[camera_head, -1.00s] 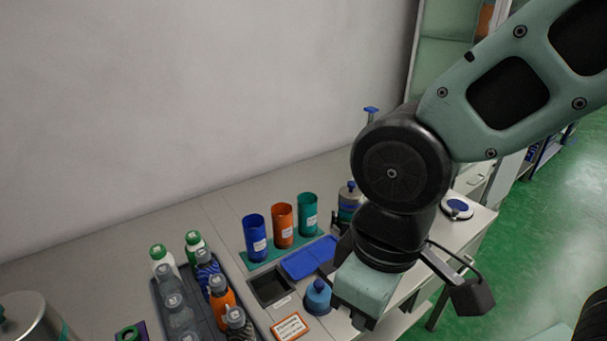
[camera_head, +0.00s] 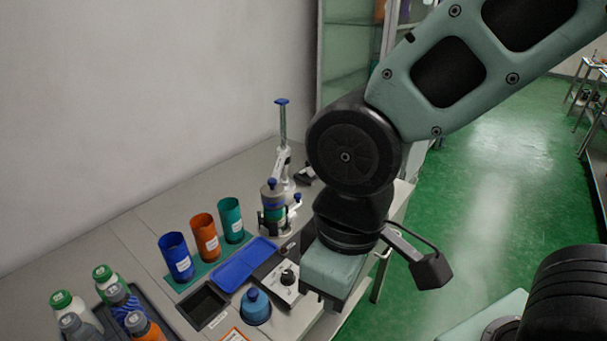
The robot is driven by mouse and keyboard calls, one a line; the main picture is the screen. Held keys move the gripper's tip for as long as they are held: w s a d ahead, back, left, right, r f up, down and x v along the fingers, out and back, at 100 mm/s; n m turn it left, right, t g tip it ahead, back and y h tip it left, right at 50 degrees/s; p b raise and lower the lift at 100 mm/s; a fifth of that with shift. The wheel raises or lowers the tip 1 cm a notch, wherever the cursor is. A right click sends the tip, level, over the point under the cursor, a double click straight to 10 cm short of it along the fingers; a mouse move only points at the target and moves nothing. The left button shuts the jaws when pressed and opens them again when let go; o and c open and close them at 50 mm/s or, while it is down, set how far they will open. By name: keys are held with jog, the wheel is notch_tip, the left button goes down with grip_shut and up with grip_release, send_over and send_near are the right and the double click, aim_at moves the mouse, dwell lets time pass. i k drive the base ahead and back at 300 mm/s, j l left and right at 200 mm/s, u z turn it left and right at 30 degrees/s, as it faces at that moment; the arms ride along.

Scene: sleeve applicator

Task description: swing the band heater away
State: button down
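My gripper (camera_head: 326,302) hangs from the arm at the centre right, above the front edge of the bench. Its fingers point down and are mostly hidden by its own body, so I cannot tell whether they are open. Behind and left of it, a bottle (camera_head: 271,198) with a blue top and a green band stands in a dark metal holder (camera_head: 274,225). A grey stand (camera_head: 283,150) with a tall blue-topped post rises just behind the bottle. No part stands out clearly as the band heater; it may be the dark holder around the bottle. My gripper is apart from it.
Blue (camera_head: 177,257), orange (camera_head: 206,237) and teal (camera_head: 231,220) cups stand left of the bottle. A blue tray (camera_head: 240,265), a box with a black knob (camera_head: 283,283) and a blue domed piece (camera_head: 256,308) lie near my gripper. Several bottles fill the lower left. Green floor is right.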

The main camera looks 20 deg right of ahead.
aim_at(272, 193)
jog(key=i+l, duration=0.3)
jog(key=i+l+z, duration=0.15)
jog(key=i+l, duration=0.15)
jog(key=i, duration=0.2)
